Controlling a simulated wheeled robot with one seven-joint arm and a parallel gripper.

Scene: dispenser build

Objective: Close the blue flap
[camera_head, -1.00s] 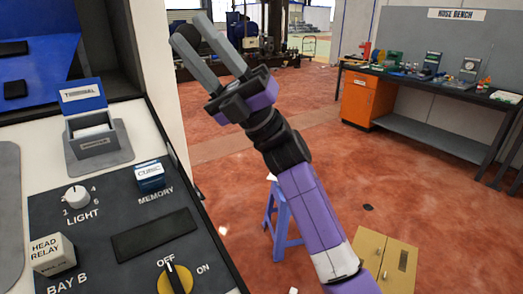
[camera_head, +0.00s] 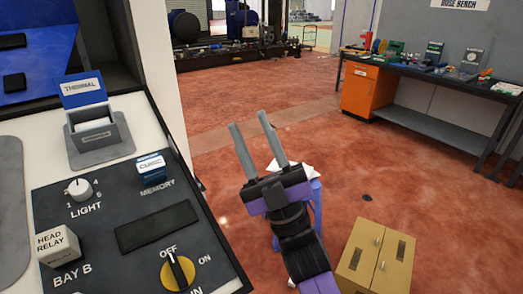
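The blue flap (camera_head: 83,92) is the raised lid of a small grey box (camera_head: 99,140) on the panel at the left. It carries a white label that seems to read "THERMAL". It stands tilted up at the back of the box, and a white piece shows inside the opening. My gripper (camera_head: 251,130) is to the right of the panel, over the floor, well apart from the flap. Its two grey fingers point up and away, spread apart with nothing between them.
The dark panel holds a LIGHT knob (camera_head: 80,189), a blue MEMORY block (camera_head: 152,168), a white HEAD RELAY block (camera_head: 57,246) and a yellow OFF/ON switch (camera_head: 178,272). A blue stool (camera_head: 316,205) and a tan cabinet (camera_head: 376,259) stand on the floor. A bench (camera_head: 430,84) is farther right.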

